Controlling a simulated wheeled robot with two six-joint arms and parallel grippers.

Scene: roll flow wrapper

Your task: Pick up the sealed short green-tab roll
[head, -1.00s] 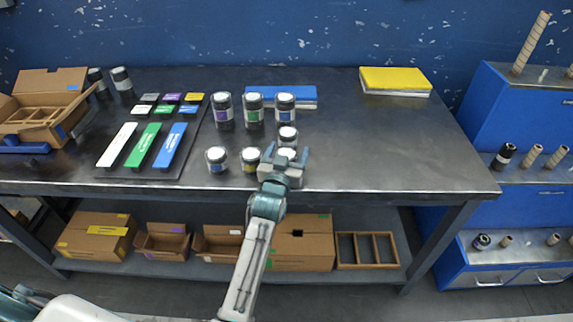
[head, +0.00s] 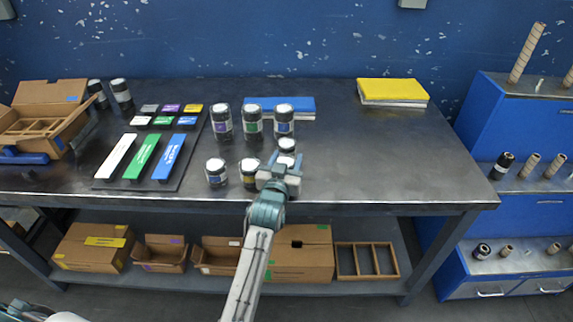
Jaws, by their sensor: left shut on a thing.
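A short dark roll with a white top (head: 285,160) stands at the front right of the roll group, mostly hidden behind my left gripper. My left gripper (head: 285,164) is shut on this short roll, with a finger on either side of it. The colour of its tab cannot be seen. Another short roll (head: 287,146) stands just behind it. Short rolls with a blue label (head: 216,173) and a yellow label (head: 250,177) stand to the left. Tall rolls with purple (head: 222,124), green (head: 253,124) and blue (head: 284,122) labels stand in a row behind. My right gripper is not in view.
A dark board with coloured strips (head: 143,157) lies to the left, and an open cardboard box (head: 50,120) is at the far left. A blue stack (head: 300,110) and a yellow stack (head: 392,91) lie at the back. The table's right half (head: 400,150) is mostly clear.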

